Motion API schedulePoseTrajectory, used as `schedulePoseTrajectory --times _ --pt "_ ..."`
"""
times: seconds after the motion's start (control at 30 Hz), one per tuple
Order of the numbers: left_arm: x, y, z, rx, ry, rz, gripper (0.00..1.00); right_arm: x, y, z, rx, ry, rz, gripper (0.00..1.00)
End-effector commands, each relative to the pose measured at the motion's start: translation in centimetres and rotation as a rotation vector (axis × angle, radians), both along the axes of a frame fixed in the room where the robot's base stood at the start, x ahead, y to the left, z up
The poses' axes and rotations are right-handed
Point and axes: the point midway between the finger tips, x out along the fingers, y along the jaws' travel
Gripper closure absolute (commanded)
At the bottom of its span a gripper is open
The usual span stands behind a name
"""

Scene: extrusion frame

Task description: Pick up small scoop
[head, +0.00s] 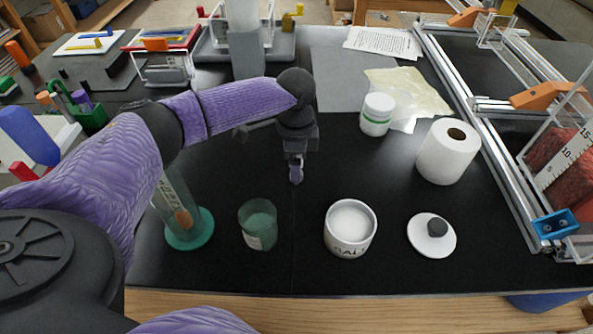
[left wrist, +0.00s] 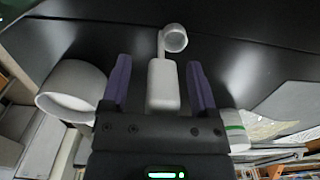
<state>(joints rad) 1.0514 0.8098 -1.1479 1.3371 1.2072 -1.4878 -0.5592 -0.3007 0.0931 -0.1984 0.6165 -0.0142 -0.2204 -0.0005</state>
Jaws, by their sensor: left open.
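The small scoop (left wrist: 163,82) is white, with a block-like handle and a small round cup at its far end. In the left wrist view its handle lies between the two purple fingers of my left gripper (left wrist: 160,85), with a gap on each side. The fingers are open. In the head view my left gripper (head: 296,172) points down over the black table between the jars and the back items; I cannot make out the scoop there. My right gripper is not in view.
A white jar marked SALT (head: 350,228), a green beaker (head: 258,224), a green-based cylinder (head: 190,228) and a knobbed lid (head: 432,236) stand in front. A paper roll (head: 447,151) and white bottle (head: 376,114) stand right, beside the metal frame (head: 470,103).

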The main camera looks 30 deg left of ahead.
Motion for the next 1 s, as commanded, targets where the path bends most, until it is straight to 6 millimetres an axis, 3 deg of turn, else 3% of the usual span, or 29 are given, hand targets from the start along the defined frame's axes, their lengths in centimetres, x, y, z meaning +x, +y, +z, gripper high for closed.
schedulePoseTrajectory --times 0.1,0.13,0.47,0.83,1.0 --pt "0.0 0.0 0.1 0.0 0.0 0.0 0.24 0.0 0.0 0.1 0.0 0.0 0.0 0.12" --pt "0.0 0.0 0.1 0.0 0.0 0.0 0.28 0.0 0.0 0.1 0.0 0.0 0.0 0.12" --pt "0.0 0.0 0.1 0.0 0.0 0.0 0.98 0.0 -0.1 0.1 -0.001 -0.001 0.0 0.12" --pt "0.0 0.0 0.5 -0.001 -0.002 0.0 1.0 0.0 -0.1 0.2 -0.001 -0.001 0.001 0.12" --pt "0.1 0.0 4.8 -0.001 -0.006 0.0 1.0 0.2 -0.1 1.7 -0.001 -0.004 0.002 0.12"
